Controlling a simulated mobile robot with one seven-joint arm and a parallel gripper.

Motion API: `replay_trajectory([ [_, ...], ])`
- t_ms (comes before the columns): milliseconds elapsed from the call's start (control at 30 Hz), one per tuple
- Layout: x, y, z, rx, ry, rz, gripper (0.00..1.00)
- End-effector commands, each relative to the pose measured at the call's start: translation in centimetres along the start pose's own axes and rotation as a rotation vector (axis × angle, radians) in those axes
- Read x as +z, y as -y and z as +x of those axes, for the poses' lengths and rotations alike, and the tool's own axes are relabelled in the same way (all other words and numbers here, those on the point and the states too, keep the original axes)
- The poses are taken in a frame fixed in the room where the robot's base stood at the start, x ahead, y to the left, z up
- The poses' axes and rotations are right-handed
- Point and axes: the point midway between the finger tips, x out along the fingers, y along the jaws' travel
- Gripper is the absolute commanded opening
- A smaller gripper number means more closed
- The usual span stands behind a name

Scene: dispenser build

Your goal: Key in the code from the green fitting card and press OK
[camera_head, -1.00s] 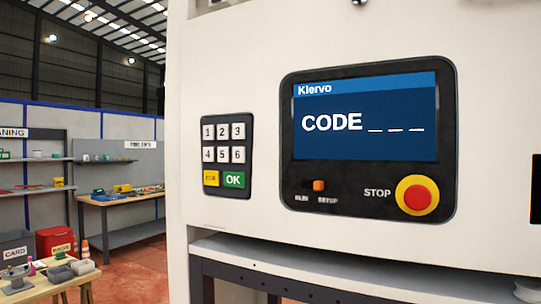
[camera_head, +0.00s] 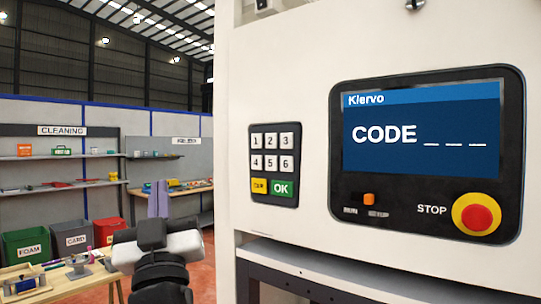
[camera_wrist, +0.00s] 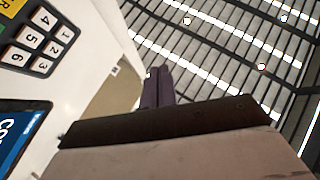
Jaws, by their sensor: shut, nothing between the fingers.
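The keypad (camera_head: 273,207) is a black panel on the white machine front, with white number keys 1 to 6, a yellow key (camera_head: 259,186) and a green OK key (camera_head: 283,188). The screen (camera_head: 420,160) to its right reads "CODE" with three blank dashes. My gripper (camera_head: 158,198) has purple fingers, shut and empty, and stands to the left of the keypad, apart from it. In the wrist view the shut fingers (camera_wrist: 157,82) point up towards the roof, and part of the keypad (camera_wrist: 42,66) shows at the upper left. I see no green fitting card.
A red STOP button (camera_head: 478,215) on a yellow ring and an orange switch (camera_head: 369,199) sit below the screen. At the left are a wooden table (camera_head: 75,277), bins marked FOAM (camera_head: 27,247) and CARD (camera_head: 71,240), and shelves. The space before the keypad looks clear.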

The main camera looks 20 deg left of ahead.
Motion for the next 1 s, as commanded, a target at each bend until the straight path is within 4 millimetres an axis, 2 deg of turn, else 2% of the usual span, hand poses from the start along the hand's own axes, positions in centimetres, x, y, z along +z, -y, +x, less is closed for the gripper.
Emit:
replay_trajectory([
  [33,0.0,-2.6,1.3,0.07,0.046,-0.034,0.0],
  [100,0.5,-5.5,2.2,0.16,0.105,-0.056,0.0],
  [200,0.7,-8.6,2.7,0.259,0.161,-0.075,0.0],
  [300,0.8,-10.2,2.8,0.315,0.188,-0.082,0.0],
  [400,0.8,-10.8,2.8,0.335,0.198,-0.083,0.0],
  [767,1.0,-10.9,2.9,0.334,0.198,-0.083,0.0],
  [1000,2.4,-12.8,3.8,0.336,0.201,-0.085,0.0],
])
